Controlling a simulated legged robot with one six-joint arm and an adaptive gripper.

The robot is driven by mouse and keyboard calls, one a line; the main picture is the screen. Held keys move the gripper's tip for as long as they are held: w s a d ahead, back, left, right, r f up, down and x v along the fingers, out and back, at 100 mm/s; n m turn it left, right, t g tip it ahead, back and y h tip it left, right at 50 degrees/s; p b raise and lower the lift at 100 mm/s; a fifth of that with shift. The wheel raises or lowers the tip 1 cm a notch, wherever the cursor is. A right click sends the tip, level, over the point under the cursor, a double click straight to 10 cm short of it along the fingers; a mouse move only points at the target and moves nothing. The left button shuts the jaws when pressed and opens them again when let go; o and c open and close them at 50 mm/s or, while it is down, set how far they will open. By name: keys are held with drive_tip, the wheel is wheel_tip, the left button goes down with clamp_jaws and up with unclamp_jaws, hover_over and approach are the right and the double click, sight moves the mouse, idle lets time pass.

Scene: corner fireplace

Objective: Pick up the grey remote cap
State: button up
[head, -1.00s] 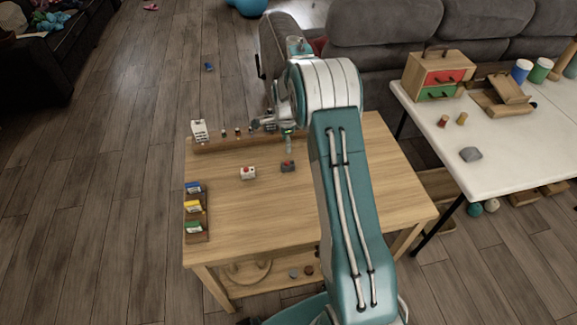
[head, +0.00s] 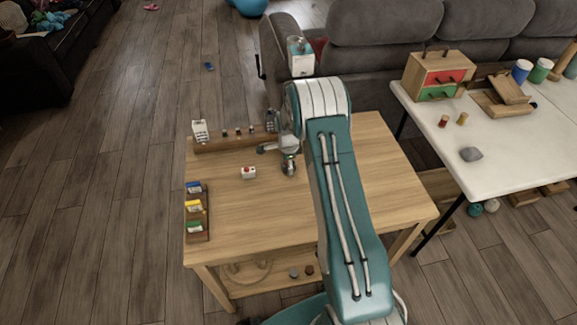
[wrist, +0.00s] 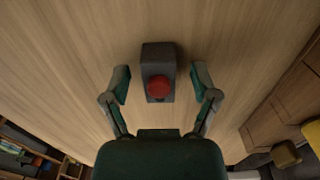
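The grey remote cap appears to be the dark grey block (wrist: 158,55) with a round red button on its face, lying on the wooden table (head: 225,205). In the wrist view my gripper (wrist: 160,78) is open, with one finger on each side of the block and a visible gap on both sides. Neither finger touches it. In the head view my gripper (head: 289,166) is over the table's middle and hides the grey block.
A white block with a red button (head: 248,173) lies left of my gripper. A wooden rack with coloured items (head: 197,212) stands at the table's left edge. A white box (head: 199,130) and several small pieces line the back ledge. A white table (head: 510,150) is at right.

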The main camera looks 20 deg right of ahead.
drive_tip(key=c, duration=1)
drive_tip(key=shift+r, duration=0.1)
